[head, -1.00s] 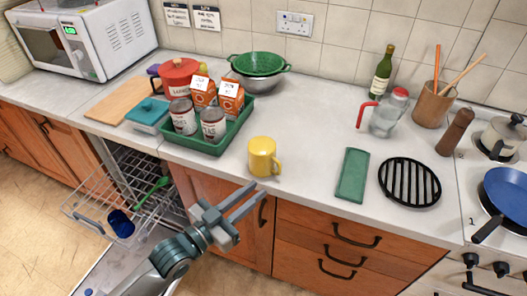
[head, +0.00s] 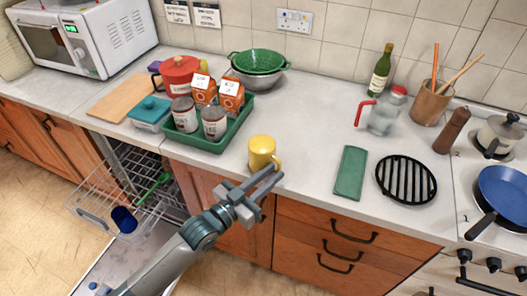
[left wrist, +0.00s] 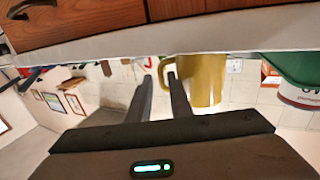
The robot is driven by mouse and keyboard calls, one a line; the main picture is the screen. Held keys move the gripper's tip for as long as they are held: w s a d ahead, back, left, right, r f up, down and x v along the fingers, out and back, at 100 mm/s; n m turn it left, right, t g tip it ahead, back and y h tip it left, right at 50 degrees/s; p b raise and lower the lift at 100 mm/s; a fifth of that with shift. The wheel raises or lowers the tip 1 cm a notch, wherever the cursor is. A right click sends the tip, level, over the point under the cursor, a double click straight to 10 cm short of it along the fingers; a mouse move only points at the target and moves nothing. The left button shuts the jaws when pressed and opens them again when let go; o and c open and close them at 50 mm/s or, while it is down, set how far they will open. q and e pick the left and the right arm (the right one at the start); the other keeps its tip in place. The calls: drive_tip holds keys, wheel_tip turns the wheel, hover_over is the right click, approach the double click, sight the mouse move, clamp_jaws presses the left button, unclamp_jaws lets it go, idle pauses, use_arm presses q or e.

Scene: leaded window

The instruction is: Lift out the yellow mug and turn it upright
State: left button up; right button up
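The yellow mug (head: 261,149) stands on the counter near its front edge, with its handle on the right side in the head view. Its top looks plain yellow; I cannot tell whether that is its inside or its base. My left gripper (head: 278,171) is open at the handle side of the mug. In the left wrist view, which is upside down, the mug (left wrist: 205,80) is close, and its handle shows between or just beyond the open fingertips (left wrist: 159,76). I cannot tell whether the fingers touch it. My right gripper is not in view.
A green tray (head: 213,146) with cans and cartons stands left of the mug. A green cloth or board (head: 350,173) and a black trivet (head: 406,180) lie to the right. Below, the dishwasher rack (head: 97,187) is pulled out, holding a blue mug (head: 124,219).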

sight(278, 169)
use_arm(q)
drive_tip(key=p+x, duration=0.1)
drive_tip(key=x, duration=0.3)
drive_tip(key=shift+a, duration=0.1)
idle(0.3)
clamp_jaws()
